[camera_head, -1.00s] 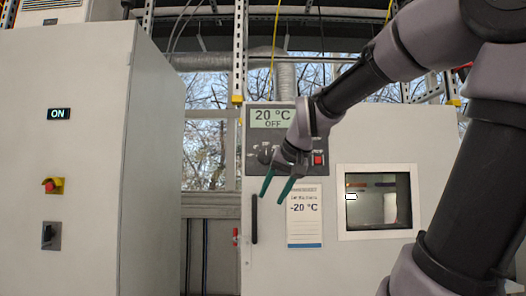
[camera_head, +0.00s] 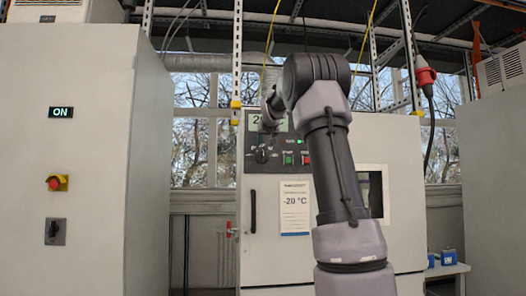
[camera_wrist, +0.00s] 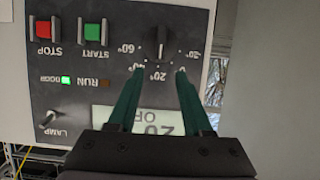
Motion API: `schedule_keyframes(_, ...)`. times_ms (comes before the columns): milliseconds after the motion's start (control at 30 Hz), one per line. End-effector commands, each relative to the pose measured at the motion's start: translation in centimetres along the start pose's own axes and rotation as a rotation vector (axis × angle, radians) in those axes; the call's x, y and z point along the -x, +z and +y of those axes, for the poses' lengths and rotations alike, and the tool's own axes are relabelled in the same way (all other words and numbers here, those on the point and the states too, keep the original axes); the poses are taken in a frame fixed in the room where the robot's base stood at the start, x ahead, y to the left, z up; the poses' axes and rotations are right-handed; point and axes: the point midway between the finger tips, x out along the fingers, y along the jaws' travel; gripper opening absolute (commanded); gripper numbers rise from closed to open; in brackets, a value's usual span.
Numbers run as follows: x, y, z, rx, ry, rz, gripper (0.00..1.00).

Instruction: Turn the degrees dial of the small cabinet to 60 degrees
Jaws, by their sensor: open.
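The degrees dial (camera_head: 262,156) is a black knob on the dark control panel of the small cabinet (camera_head: 270,220). In the wrist view, upside down, the dial (camera_wrist: 160,42) has marks from -20° to 60° around it. Its pointer seems to face the 20° mark. My gripper (camera_wrist: 159,72) is open and empty. Its two green fingers point toward the dial, their tips on either side just short of it in the picture; contact cannot be told. In the head view the fingers are hard to make out.
A green START button (camera_wrist: 93,31) and a red STOP button (camera_wrist: 46,30) sit beside the dial. A LAMP toggle (camera_wrist: 47,118) is on the same panel. The cabinet door has a black handle (camera_head: 253,211). A large cabinet (camera_head: 75,160) stands at the left.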

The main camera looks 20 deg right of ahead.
Motion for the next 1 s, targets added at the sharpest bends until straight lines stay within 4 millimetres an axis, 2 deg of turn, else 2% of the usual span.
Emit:
schedule_keyframes(100, -2.6, 0.1, 0.1, -0.002, 0.002, -0.003, 0.50)
schedule_keyframes(300, -5.5, 0.1, 0.0, -0.001, 0.000, -0.003, 0.50)
schedule_keyframes(500, -6.7, 0.1, 0.0, -0.002, 0.000, -0.002, 0.50)
schedule_keyframes(767, -6.8, 0.1, 0.0, -0.002, -0.001, -0.001, 0.50)
schedule_keyframes(800, -6.8, 0.1, 0.0, -0.002, -0.001, -0.001, 0.35)
schedule_keyframes(900, -6.8, 0.1, 0.0, -0.002, -0.001, -0.001, 0.00)
schedule_keyframes(1000, -6.8, 0.1, 0.0, -0.002, -0.001, -0.001, 0.00)
